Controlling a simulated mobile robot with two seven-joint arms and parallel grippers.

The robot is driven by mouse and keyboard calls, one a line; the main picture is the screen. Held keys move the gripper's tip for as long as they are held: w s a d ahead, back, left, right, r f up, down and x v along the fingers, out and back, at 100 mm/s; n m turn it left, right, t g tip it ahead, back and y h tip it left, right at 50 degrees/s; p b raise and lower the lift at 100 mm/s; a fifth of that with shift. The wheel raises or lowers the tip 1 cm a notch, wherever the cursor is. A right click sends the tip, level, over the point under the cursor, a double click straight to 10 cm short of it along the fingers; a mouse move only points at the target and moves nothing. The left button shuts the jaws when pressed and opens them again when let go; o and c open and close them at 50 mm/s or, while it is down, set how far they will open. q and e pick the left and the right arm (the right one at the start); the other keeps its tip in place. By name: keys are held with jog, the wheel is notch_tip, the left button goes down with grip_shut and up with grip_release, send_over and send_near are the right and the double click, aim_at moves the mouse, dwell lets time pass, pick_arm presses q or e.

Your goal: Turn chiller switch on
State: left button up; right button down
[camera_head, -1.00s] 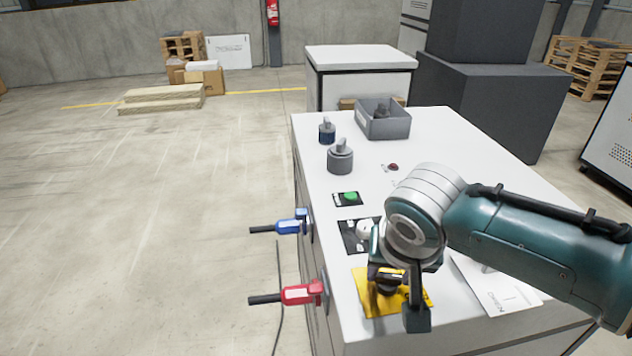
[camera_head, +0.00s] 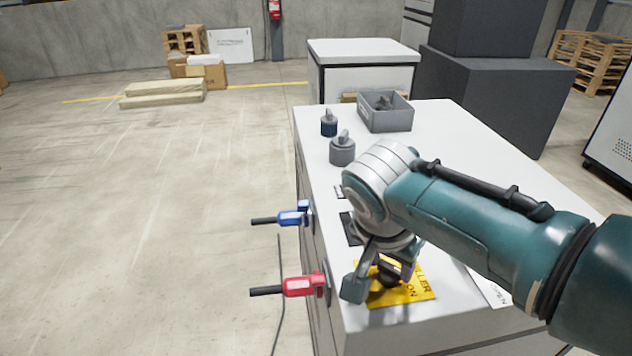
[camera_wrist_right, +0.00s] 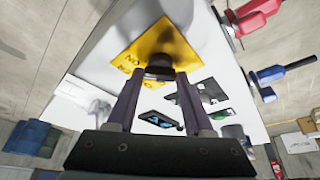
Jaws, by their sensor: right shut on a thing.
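The chiller switch is a black rotary knob (camera_head: 391,272) on a yellow plate (camera_head: 405,294) at the near end of the white cabinet top. The knob's exact pointing direction is hard to tell. My left gripper is out of view.
Red (camera_head: 300,287) and blue (camera_head: 291,218) handled plugs stick out from the cabinet's left side. Two grey cylinders (camera_head: 342,152) (camera_head: 328,129) and a grey bin (camera_head: 386,118) stand farther back on the white top (camera_head: 450,125).

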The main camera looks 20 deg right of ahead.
jog(key=shift+d, duration=0.1)
jog(key=shift+c, duration=1.4)
grip_release()
jog(key=p+v, duration=0.3)
jog(key=v, duration=0.7)
jog(key=shift+f, duration=0.1)
